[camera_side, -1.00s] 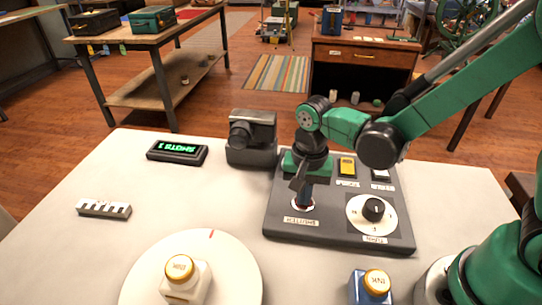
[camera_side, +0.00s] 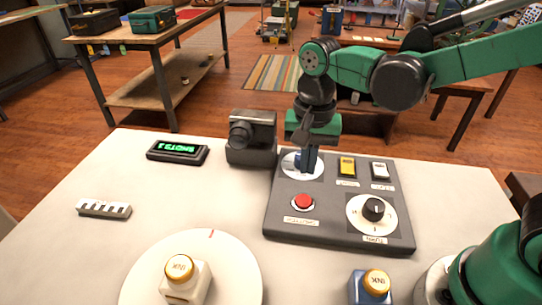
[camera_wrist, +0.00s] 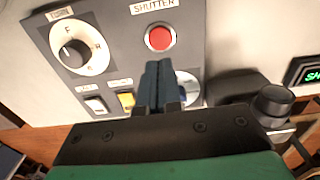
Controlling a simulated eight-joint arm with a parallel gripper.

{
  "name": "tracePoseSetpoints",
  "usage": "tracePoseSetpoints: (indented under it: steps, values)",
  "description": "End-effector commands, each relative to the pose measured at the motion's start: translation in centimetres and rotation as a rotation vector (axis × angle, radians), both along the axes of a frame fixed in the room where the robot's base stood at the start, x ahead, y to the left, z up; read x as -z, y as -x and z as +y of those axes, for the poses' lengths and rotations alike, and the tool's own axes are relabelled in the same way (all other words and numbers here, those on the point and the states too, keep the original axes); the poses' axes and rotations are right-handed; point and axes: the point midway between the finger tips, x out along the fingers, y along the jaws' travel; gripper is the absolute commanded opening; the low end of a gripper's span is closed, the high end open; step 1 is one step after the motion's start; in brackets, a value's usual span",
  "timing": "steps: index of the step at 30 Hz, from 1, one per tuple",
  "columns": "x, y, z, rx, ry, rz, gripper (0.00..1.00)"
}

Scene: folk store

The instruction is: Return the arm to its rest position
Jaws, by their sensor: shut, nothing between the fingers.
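My gripper (camera_side: 306,160) is shut and empty, pointing down over the back left of the dark control panel (camera_side: 340,232). In the wrist view my gripper's fingers (camera_wrist: 155,88) are together, with the panel beyond them. The fingers hide part of a round white dial (camera_side: 289,165) on the panel. The red shutter button (camera_side: 303,203) is uncovered in front of the gripper, and it also shows in the wrist view (camera_wrist: 160,38). My green arm reaches in from the right side.
A black camera (camera_side: 252,140) stands just left of the panel. A display (camera_side: 177,152) with green text, a keyed strip (camera_side: 104,209), a round plate (camera_side: 235,270) with a white ink bottle (camera_side: 186,282), and a blue ink bottle (camera_side: 370,288) share the table.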

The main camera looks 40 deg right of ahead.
Motion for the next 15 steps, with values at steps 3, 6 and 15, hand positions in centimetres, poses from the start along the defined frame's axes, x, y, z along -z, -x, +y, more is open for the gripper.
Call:
tracePoseSetpoints:
  steps: [3,6,15]
  values:
    - [0.01,0.00,0.00,0.000,0.000,0.000,0.00]
    - [0.02,0.00,0.00,0.000,0.000,0.000,0.00]
    - [-0.56,0.23,-0.66,-0.056,-0.009,-0.047,0.00]
